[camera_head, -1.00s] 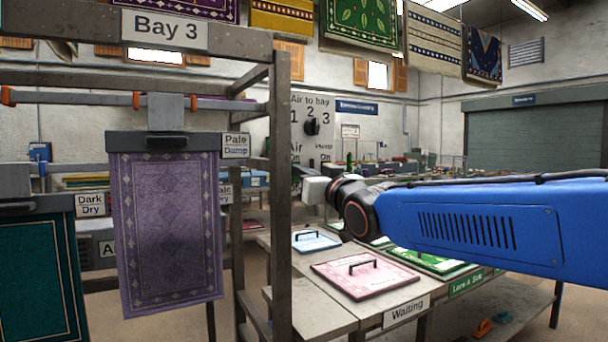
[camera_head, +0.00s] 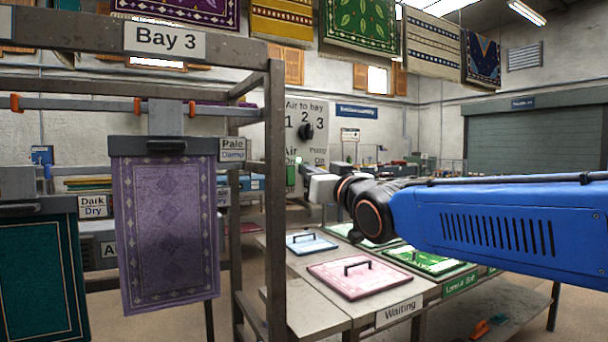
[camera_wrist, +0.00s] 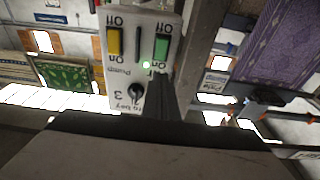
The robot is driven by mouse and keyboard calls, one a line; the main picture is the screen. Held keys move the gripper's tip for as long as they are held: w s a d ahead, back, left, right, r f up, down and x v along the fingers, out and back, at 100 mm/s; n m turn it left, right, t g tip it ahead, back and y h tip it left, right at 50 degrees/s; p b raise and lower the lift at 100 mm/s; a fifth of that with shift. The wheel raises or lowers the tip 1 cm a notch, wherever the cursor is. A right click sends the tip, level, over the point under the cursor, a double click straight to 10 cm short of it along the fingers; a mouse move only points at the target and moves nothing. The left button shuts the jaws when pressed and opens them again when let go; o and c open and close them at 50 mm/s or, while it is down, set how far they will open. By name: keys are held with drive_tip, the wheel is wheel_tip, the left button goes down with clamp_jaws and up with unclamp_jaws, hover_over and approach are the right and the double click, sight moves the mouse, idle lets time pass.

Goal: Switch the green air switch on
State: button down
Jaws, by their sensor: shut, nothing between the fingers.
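The green air switch (camera_wrist: 162,47) is on a pale control panel (camera_wrist: 140,20), which looks upside down in the wrist view. It has an "Off" label at one end and "On" at the other. A small green light (camera_wrist: 147,65) glows beside it. I cannot tell which way the switch is tipped. My gripper (camera_wrist: 160,82) is shut and empty, its dark fingers pointing at the panel close to the switch's "On" end. I cannot tell whether they touch. In the head view the switch (camera_head: 291,176) shows just left of my gripper (camera_head: 300,180).
A yellow switch (camera_wrist: 114,42) and a black bay dial (camera_wrist: 136,92) share the panel. A grey post (camera_head: 275,200) of the Bay 3 frame stands close by, with a purple rug (camera_head: 168,225) hanging left. A table with a pink board (camera_head: 358,274) lies below my arm.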

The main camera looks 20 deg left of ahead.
drive_tip(key=s+d+r, duration=0.1)
drive_tip(key=s+d, duration=0.4)
drive_tip(key=shift+d+r, duration=0.25)
drive_tip(key=shift+d, duration=0.15)
drive_tip(key=w+d+f+m+h, duration=0.15)
drive_tip(key=d+f+h, duration=0.25)
drive_tip(key=d+f, duration=0.55)
drive_tip(key=w+d+f+m+h, duration=0.1)
drive_tip(key=d+f+m+h, duration=0.25)
drive_tip(key=d+f, duration=0.65)
drive_tip(key=s+d+f+m+g+h, duration=0.1)
drive_tip(key=s+d+f+g+h, duration=0.15)
drive_tip(key=d+f, duration=0.45)
drive_tip(key=s+d+f+m+g+h, duration=0.1)
drive_tip(key=s+d+f+h, duration=0.2)
drive_tip(key=d, duration=0.7)
drive_tip(key=s+d+f+m+g+h, duration=0.1)
drive_tip(key=s+d+f+g, duration=0.1)
drive_tip(key=s+d+f, duration=0.3)
drive_tip(key=s+d+f+m+g+h, duration=0.1)
drive_tip(key=s+d+f+g, duration=0.2)
drive_tip(key=s+d+f, duration=0.3)
drive_tip(key=s+f, duration=0.4)
drive_tip(key=s, duration=0.4)
drive_tip(key=shift+s+f+m, duration=0.2)
drive_tip(key=shift+f+m, duration=0.2)
drive_tip(key=shift+a, duration=0.1)
